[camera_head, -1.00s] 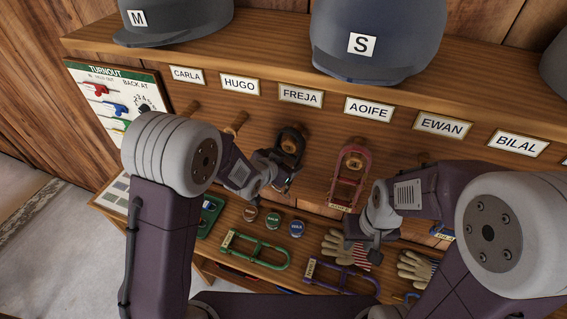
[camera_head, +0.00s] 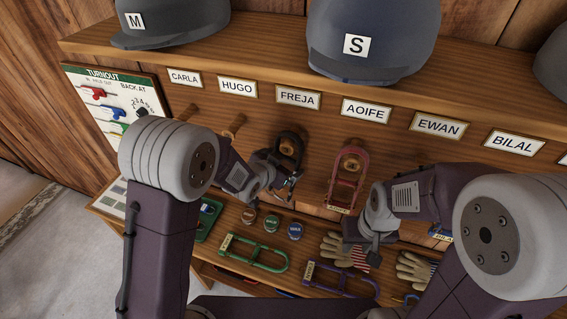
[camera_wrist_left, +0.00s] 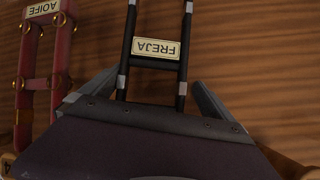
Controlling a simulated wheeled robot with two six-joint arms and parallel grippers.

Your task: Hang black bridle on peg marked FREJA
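The black bridle (camera_head: 291,143) hangs at the peg under the FREJA label (camera_head: 298,97), with its upper loop around the peg (camera_head: 288,146). The wrist view shows its two black straps and FREJA tag (camera_wrist_left: 156,48). My left gripper (camera_head: 284,186) is at the bridle's lower part. In the wrist view my left gripper (camera_wrist_left: 148,95) has its fingers spread wide, one on each side of the straps with gaps. My right gripper (camera_head: 370,252) is low on the right, above the gloves; its fingers are too small to read.
A red bridle (camera_head: 347,180) tagged AOIFE hangs just right of the black one. Green (camera_head: 254,253) and purple (camera_head: 342,280) bridles lie on the lower shelf (camera_head: 225,268) near several small tins and gloves (camera_head: 343,250). Helmets stand on the upper shelf (camera_head: 270,35). The HUGO peg (camera_head: 235,124) is bare.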

